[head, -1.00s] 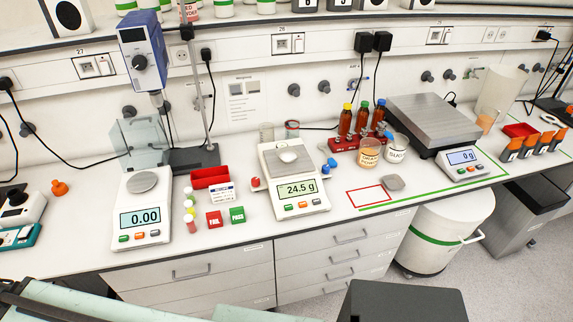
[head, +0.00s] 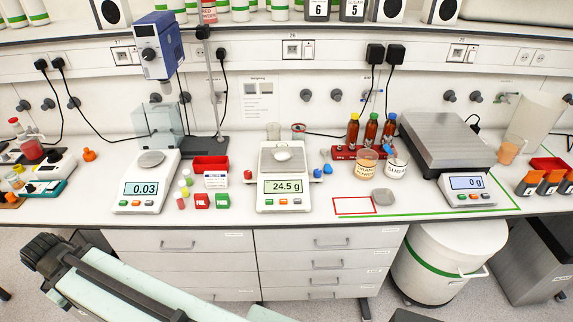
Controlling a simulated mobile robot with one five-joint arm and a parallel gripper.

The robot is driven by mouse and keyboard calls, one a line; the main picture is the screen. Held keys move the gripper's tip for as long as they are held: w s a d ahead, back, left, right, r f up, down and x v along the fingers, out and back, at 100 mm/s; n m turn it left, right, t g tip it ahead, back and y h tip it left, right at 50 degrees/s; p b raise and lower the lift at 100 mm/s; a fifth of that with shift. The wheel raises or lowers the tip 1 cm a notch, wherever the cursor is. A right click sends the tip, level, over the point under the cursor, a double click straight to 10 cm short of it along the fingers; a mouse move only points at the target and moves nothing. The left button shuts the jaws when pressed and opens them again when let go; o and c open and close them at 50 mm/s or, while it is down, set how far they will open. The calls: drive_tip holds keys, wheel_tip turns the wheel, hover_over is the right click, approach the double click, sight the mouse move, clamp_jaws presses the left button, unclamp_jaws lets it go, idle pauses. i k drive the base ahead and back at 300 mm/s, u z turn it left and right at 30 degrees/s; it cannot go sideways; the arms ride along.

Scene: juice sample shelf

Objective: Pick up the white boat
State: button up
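The white boat (head: 284,155) is a small shallow white dish. It rests on the pan of the middle balance (head: 284,205), whose display reads 24.5 g. Nothing touches the boat from above. My mint-green arm link (head: 120,290) with a dark joint at its upper end shows at the lower left, in front of the bench and well away from the boat. No gripper fingers can be made out in the view.
A second balance (head: 146,205) with a clamp stand behind it is left of the middle one. A red tray (head: 210,163) and small vials stand between them. Brown bottles (head: 371,130), two jars and a large scale (head: 443,140) are to the right. A red-outlined area (head: 354,205) is clear.

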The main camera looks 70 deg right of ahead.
sight(281, 154)
drive_tip(key=z, duration=0.15)
drive_tip(key=i, duration=0.9)
drive_tip(key=u, duration=0.05)
